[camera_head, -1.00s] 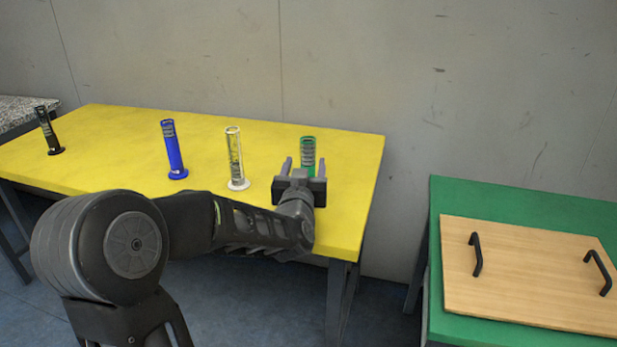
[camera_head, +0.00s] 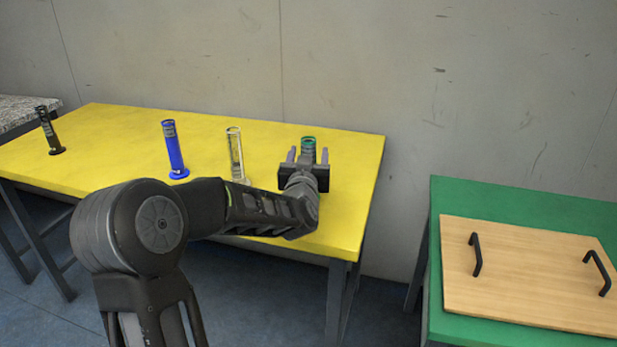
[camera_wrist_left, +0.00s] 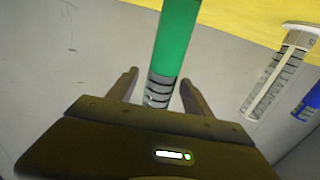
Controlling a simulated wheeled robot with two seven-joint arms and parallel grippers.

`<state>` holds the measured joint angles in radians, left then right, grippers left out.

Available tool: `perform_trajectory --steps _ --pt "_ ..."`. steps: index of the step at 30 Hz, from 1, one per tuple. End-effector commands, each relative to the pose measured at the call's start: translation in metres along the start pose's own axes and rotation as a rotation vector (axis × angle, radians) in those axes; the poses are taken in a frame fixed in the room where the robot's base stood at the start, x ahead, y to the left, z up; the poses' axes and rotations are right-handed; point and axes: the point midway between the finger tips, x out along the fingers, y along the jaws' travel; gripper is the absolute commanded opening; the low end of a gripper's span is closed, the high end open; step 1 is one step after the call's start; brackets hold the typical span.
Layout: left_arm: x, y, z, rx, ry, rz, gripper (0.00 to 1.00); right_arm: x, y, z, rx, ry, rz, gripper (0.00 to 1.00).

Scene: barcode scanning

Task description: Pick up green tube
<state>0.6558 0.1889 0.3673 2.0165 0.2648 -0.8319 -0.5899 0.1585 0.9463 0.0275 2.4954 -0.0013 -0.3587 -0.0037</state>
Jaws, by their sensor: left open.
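The green tube (camera_head: 308,143) stands on the yellow table (camera_head: 100,135) near its right end. In the head view only its upper part shows, because my left gripper (camera_head: 307,156) covers the rest. The left gripper is open, with one finger on each side of the tube. In the left wrist view the green tube (camera_wrist_left: 174,50) reaches down between the two open fingers (camera_wrist_left: 160,88), with a visible gap on both sides. My right gripper is in neither view.
A clear tube with a white base (camera_head: 235,155), a blue tube (camera_head: 173,148) and a black tube (camera_head: 49,132) stand left of the green one. A green table (camera_head: 520,205) with a wooden board (camera_head: 530,270) is at the right. A wall is behind.

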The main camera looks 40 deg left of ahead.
Motion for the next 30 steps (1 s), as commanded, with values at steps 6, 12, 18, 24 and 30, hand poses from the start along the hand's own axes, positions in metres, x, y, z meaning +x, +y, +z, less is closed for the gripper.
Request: perform_trajectory --steps 6,12,18,24,30 --pt "-0.0002 -0.0001 0.0 0.0 0.0 0.0 0.59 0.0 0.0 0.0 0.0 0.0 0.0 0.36" --pt "-0.0003 -0.0002 -0.0001 0.0 0.0 0.0 0.55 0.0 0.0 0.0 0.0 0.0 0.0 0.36" --pt "-0.0003 -0.0002 -0.0001 0.0 0.0 0.0 0.39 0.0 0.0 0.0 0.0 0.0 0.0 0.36" --pt "-0.0003 -0.0002 -0.0001 0.0 0.0 -0.001 0.22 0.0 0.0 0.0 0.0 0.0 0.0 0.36" --pt "-0.0003 -0.0002 0.0 0.0 0.0 -0.001 0.06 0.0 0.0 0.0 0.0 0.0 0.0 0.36"
